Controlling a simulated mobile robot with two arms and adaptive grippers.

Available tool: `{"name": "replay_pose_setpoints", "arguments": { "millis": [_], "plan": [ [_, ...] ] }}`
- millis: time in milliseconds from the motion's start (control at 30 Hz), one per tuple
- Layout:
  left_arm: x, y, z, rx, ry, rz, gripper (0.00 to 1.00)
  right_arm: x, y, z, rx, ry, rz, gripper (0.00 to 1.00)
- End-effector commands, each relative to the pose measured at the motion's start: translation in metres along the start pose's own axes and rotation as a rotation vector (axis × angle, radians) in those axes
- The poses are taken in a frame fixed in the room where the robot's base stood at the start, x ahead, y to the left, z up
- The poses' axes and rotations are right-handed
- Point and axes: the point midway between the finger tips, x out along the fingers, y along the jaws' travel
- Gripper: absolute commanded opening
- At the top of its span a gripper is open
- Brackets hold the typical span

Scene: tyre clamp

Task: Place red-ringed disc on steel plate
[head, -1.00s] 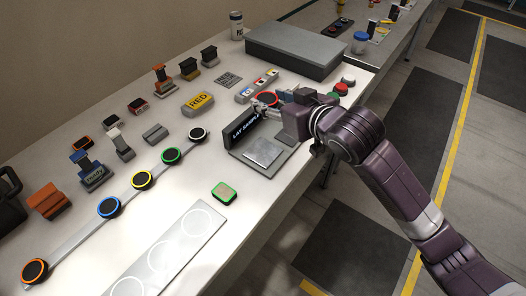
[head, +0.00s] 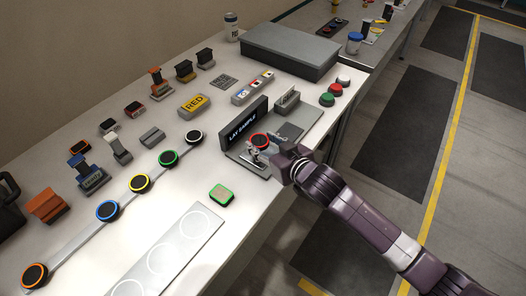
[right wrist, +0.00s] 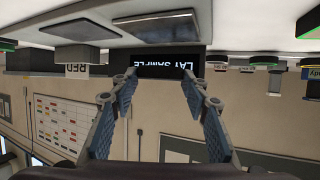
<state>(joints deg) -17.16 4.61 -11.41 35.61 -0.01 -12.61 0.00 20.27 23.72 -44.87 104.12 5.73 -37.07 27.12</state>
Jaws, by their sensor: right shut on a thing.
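The red-ringed disc (head: 259,141), black with a red rim, is at the fingertips of my right gripper (head: 258,153) in the head view. The gripper is shut on it, in front of the black "LAY SAMPLE" sign (head: 247,124). The steel plate is partly hidden by the gripper in the head view; a flat grey plate (right wrist: 155,25) shows at the top of the upside-down right wrist view. I cannot tell whether disc and plate touch. The disc is not clear in the wrist view. My left gripper is out of view.
A similar stand with a dark pad (head: 289,130) is just right of the sign. A green-ringed square block (head: 222,193) lies nearer.

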Motion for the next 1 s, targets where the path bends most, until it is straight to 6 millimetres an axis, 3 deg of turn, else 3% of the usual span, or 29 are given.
{"name": "replay_pose_setpoints", "arguments": {
  "millis": [233,633,667,700,800,1000],
  "plan": [
    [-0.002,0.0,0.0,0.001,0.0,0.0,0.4,0.013,-0.001,0.034,0.001,-0.003,-0.001,0.19],
    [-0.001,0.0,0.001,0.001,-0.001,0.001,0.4,0.016,-0.001,0.04,0.0,-0.001,-0.001,0.19],
    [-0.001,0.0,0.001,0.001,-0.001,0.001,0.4,0.016,-0.001,0.041,0.0,-0.002,-0.001,0.43],
    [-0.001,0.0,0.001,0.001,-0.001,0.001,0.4,0.016,-0.001,0.04,0.0,-0.002,-0.001,0.48],
    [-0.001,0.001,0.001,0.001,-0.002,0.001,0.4,0.016,-0.001,0.04,0.0,-0.002,-0.001,0.59],
    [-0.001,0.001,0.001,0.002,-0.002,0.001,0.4,0.016,-0.001,0.04,0.0,-0.002,-0.001,0.6]
  ]
}}
